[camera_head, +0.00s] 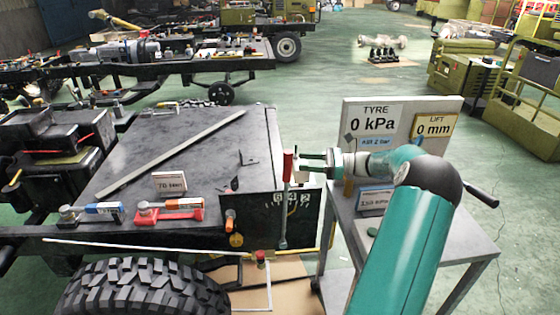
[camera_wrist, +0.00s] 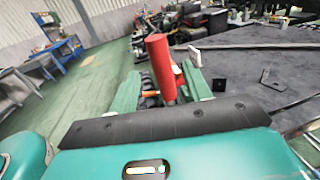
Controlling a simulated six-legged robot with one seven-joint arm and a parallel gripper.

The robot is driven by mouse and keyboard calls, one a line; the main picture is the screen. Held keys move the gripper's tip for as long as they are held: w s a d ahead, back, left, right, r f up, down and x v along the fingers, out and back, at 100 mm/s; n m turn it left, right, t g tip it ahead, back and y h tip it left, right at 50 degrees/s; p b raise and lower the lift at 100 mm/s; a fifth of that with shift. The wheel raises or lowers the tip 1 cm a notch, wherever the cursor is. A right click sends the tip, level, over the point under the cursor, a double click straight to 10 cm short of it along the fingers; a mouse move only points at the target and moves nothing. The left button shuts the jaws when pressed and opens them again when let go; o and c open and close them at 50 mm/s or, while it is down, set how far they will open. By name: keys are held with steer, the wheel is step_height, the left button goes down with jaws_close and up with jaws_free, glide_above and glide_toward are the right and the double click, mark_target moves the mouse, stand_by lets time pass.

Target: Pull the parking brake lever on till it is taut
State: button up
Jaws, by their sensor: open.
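The parking brake lever (camera_head: 284,210) is a thin upright rod with a red grip (camera_head: 287,165), at the right end of the chassis in the head view. Behind the rod is a dark plate with white marks (camera_head: 292,198). My gripper (camera_head: 304,165) is open, just right of the red grip. In the wrist view the red grip (camera_wrist: 161,62) stands between my two green fingers (camera_wrist: 162,88), leaning slightly. Gaps show beside it, and I cannot tell whether either finger touches it. The lower rod is hidden in the wrist view.
A grey table (camera_head: 436,240) with a sign board (camera_head: 402,110) reading 0 kPa and 0 mm stands right of the lever, under my arm. The black chassis deck (camera_head: 150,150) carries a long bar and tools. A big tyre (camera_head: 140,288) is at lower left.

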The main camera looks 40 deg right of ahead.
steer(key=x, duration=0.8)
steer(key=shift+w+a, duration=0.1)
